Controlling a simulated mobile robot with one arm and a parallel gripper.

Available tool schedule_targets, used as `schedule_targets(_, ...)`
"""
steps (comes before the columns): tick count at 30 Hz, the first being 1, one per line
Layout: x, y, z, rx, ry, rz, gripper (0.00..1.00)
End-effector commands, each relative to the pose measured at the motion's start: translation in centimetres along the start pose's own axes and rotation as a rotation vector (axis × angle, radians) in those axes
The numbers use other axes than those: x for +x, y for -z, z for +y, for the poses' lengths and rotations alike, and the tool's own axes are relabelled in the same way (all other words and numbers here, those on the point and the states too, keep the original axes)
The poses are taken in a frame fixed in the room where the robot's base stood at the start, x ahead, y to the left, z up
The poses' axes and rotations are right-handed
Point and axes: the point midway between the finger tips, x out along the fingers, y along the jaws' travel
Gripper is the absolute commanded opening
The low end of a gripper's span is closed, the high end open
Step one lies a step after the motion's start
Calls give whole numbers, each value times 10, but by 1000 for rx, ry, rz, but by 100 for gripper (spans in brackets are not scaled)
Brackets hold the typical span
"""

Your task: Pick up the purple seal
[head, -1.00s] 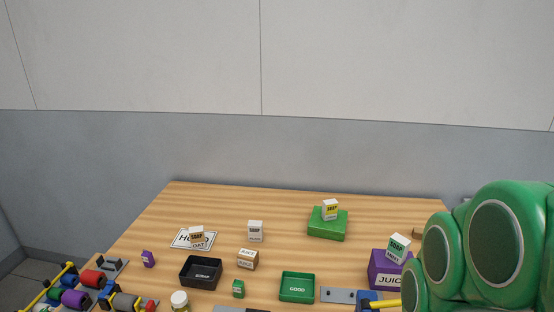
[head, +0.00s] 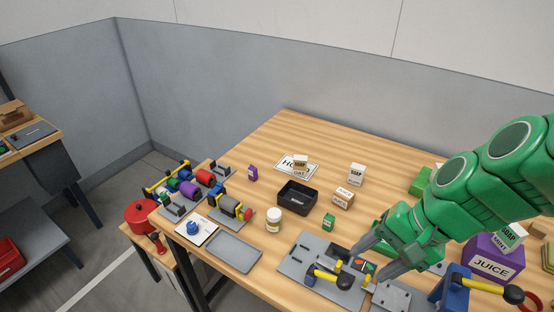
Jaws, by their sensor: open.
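A purple roll-shaped piece (head: 189,190) lies among several coloured ones in a rack at the table's left end. A small upright purple carton (head: 252,173) stands on the wood behind the black tray. I cannot tell for certain which purple thing is the seal; the roll is my best reading. My gripper (head: 359,262) is at the right of the head view, its grey fingers open over the grey fixture plate at the front edge. It looks empty and is well to the right of both purple things.
A black tray (head: 297,198), a white jar (head: 274,219), a small green carton (head: 328,221) and a grey tray (head: 234,252) lie between. A grey fixture plate (head: 300,259) with a yellow handle is under my gripper. A red pot (head: 143,218) stands left of the table.

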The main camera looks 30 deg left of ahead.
Motion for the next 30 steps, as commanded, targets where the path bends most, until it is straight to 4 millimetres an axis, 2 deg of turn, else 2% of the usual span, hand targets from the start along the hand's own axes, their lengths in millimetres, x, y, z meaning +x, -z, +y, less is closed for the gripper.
schedule_targets(1,5,7,-16,8,36,-14,55)
schedule_targets(9,23,40,-98,109,227,-86,55)
schedule_targets(18,46,80,-177,279,409,-181,55)
schedule_targets(24,67,111,-222,425,506,-247,55)
schedule_targets(30,93,146,-258,591,586,-307,55)
